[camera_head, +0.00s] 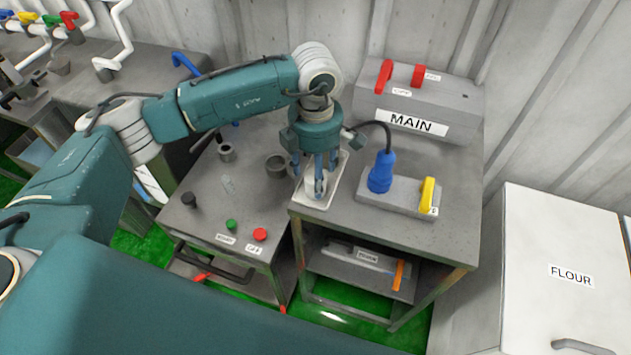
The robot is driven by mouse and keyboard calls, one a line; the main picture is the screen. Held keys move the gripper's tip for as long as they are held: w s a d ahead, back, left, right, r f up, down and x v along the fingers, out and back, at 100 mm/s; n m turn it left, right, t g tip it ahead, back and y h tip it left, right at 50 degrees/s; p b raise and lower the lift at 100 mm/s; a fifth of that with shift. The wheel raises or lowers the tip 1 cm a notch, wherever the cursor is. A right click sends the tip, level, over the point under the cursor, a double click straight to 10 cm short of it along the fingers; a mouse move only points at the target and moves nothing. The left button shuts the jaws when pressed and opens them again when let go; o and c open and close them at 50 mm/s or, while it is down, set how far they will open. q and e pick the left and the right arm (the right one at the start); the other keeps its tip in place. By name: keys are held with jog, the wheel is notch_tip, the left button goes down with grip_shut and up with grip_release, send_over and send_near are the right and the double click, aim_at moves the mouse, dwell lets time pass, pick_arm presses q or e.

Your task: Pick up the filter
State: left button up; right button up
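My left gripper (320,183) comes in from the left and points straight down over a white tray (313,205) on the metal table. A small pale, greyish object (318,190), possibly the filter, shows between and below the fingertips. The fingers cover much of it, so I cannot tell whether they touch it or how far they are apart. No other thing is clearly recognisable as the filter. My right gripper is not in view.
Right of the tray is a grey box with a blue plug (381,172) and yellow switch (427,195). The MAIN box (455,105) stands behind. A lower bench (195,218) with red and green buttons is at left. A white FLOUR cabinet (540,235) stands at right.

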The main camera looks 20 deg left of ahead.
pick_arm(q)
jog(key=c, duration=1)
